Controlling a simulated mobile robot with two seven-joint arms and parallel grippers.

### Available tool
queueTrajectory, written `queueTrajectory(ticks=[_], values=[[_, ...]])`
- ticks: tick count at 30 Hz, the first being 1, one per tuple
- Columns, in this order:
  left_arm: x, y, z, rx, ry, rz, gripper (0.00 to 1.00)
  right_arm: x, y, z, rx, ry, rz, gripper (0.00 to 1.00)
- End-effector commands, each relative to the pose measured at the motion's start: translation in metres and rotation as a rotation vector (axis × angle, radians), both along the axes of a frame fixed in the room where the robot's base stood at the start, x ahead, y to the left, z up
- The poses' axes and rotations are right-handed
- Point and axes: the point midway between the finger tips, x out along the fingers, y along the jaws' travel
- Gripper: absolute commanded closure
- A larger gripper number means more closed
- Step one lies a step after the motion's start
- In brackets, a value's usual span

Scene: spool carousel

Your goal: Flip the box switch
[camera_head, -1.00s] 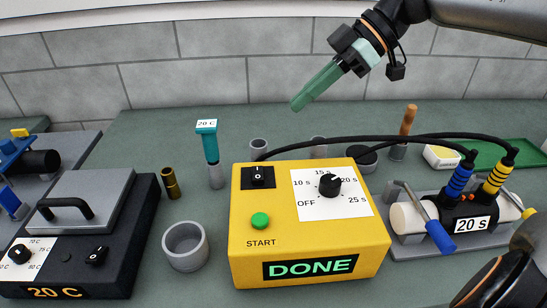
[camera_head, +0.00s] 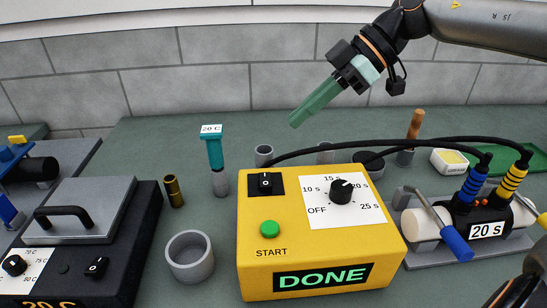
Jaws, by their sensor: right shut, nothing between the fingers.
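The yellow box (camera_head: 319,244) stands on the bench in the middle of the view. Its black rocker switch (camera_head: 265,183), marked 0, sits at the top left of the face. A green START button (camera_head: 270,229) is below it, and a black dial (camera_head: 341,190) on a white scale is to the right. The display (camera_head: 322,277) reads DONE in green. My right gripper (camera_head: 302,117) is shut and empty, its green fingers pointing down and left above and behind the box, apart from the switch. My left gripper is out of view.
A hot plate unit (camera_head: 90,230) stands left. A grey cup (camera_head: 190,256), brass cylinder (camera_head: 174,191) and teal-handled tool (camera_head: 214,155) stand left of the box. Two black cables (camera_head: 420,142) arch from the box to a clamp device labelled 20 s (camera_head: 487,231) at right.

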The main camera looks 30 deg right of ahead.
Motion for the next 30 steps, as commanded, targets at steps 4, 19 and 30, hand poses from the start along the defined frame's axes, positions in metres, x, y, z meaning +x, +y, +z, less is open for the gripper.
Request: queueTrajectory(ticks=[4,19,30], values=[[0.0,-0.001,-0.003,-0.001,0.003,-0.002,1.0,0.009,0.021,-0.025,-0.001,0.007,0.003,1.0],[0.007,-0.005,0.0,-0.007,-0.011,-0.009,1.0,0.021,0.044,-0.085,0.001,0.0,-0.001,1.0],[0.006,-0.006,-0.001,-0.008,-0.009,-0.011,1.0,0.021,0.044,-0.089,0.0,-0.001,-0.001,1.0]])
